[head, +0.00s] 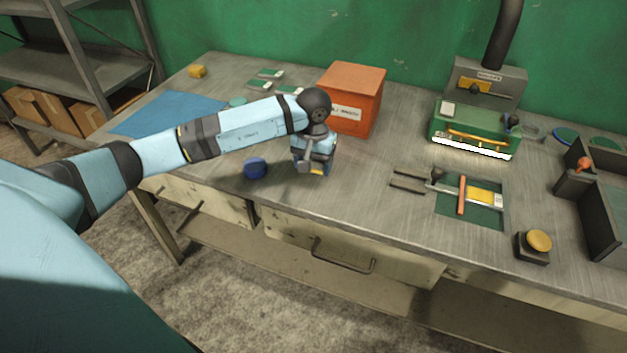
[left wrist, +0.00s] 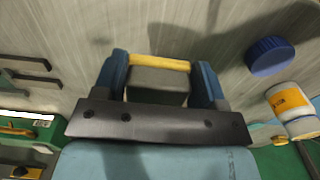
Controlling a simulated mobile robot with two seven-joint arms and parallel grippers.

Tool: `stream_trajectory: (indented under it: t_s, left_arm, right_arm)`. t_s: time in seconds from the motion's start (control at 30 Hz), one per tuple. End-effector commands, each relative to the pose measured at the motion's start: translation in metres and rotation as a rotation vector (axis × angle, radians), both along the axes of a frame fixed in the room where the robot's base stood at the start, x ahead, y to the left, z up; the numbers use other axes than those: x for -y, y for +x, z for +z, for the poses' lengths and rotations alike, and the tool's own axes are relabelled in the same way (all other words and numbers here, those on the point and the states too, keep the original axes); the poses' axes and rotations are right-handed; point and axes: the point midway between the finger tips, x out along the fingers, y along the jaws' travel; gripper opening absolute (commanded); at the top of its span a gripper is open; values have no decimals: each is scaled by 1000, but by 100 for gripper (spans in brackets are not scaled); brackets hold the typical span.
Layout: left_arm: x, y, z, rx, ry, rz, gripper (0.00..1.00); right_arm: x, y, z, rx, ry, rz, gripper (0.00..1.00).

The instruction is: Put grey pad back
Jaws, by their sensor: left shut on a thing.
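My left gripper (head: 316,166) is over the bench in front of the orange box, seen from above in the head view. In the left wrist view its two blue fingers (left wrist: 160,78) are shut on a dark grey block with a yellow strip along its far edge, which I take to be the grey pad (left wrist: 157,82). In the head view the gripper mostly hides it; a bit of yellow shows below the fingers. I cannot tell whether the pad touches the bench. My right gripper is in neither view.
A blue round cap (head: 255,167) sits left of the gripper. An orange box (head: 353,97) stands behind it. Right are two dark bars (head: 408,179), a recessed tray (head: 470,216), a green machine (head: 472,128) and a yellow button (head: 539,240). A yellow-white bottle (left wrist: 290,105) shows too.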

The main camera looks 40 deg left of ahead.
Motion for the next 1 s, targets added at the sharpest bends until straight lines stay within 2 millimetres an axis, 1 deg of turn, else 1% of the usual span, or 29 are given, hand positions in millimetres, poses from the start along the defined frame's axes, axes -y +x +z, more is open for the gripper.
stream_trajectory:
  t_s: [0.03, 0.1, 0.27, 0.53, 0.77, 0.93, 0.97, 1.0]
  left_arm:
    - [1, -1, -8, -1, -2, -1, 46]
    - [1, 0, -16, -1, -2, -1, 46]
    - [0, 0, -26, 0, -1, -1, 46]
    - [1, 0, -62, 0, -1, 0, 46]
    - [0, 0, -64, 2, -1, -1, 46]
    - [0, 0, -70, 2, 0, -2, 46]
    - [0, 0, -68, 1, 0, -1, 70]
    - [0, 0, -68, 1, 0, -1, 79]
  right_arm:
    - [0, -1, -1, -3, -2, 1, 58]
    - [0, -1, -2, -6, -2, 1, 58]
    - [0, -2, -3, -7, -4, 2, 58]
    - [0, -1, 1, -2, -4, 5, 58]
    - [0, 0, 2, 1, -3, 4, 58]
    - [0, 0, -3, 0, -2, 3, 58]
    - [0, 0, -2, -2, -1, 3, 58]
    - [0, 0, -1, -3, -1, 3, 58]
